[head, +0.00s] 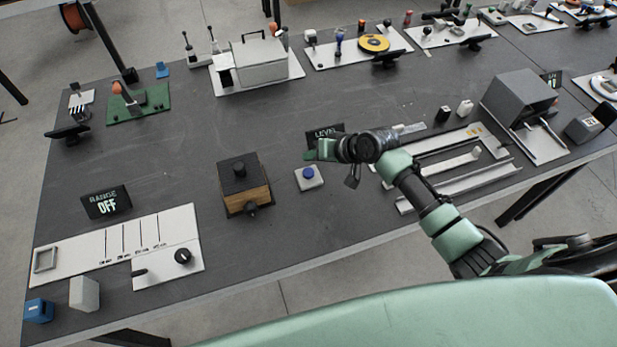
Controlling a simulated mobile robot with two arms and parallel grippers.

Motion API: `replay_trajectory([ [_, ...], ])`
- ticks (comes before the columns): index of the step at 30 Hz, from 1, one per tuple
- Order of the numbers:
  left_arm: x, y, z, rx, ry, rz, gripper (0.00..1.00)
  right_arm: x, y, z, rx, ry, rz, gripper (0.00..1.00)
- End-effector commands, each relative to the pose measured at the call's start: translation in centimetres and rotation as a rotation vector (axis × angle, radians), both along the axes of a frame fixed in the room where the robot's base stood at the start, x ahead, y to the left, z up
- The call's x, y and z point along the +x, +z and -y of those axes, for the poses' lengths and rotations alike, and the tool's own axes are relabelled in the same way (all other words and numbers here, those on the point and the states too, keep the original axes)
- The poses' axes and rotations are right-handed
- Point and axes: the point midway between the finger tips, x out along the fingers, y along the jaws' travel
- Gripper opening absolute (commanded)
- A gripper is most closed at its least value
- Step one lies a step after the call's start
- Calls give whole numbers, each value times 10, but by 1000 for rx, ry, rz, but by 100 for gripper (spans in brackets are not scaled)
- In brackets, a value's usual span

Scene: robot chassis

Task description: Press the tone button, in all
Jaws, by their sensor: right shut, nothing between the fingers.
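A blue push button (309,173) sits on a small white base on the dark table. I see no readable label on it, so I cannot tell for sure that it is the tone button. My right gripper (313,154) is shut and empty. In the picture it shows just above the button, in front of a small black display (325,132) whose visible letters begin "LEVE". The gripper appears apart from the button; its exact height is unclear. My left gripper is not in view.
A wooden box with black knobs (260,192) stands left of the button. A "RANGE OFF" display (106,203) and a white panel with a dial (205,268) are farther left. Metal rails (462,182) and a grey box (517,101) lie to the right. Bare tabletop (220,125) lies behind the wooden box.

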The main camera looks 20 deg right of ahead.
Motion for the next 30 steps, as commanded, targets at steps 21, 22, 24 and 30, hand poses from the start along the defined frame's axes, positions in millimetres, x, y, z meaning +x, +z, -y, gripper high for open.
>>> replay_trajectory([
  [21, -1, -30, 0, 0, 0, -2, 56, 0, -38, 0, 1, 1, 0, 0],
  [22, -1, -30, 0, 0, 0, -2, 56, 0, -38, 0, 1, 1, 0, 0],
  [24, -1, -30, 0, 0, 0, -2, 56, 0, -38, 0, 1, 1, 0, 0],
  [30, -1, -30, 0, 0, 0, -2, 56, 0, -38, 0, 1, 1, 0, 0],
])
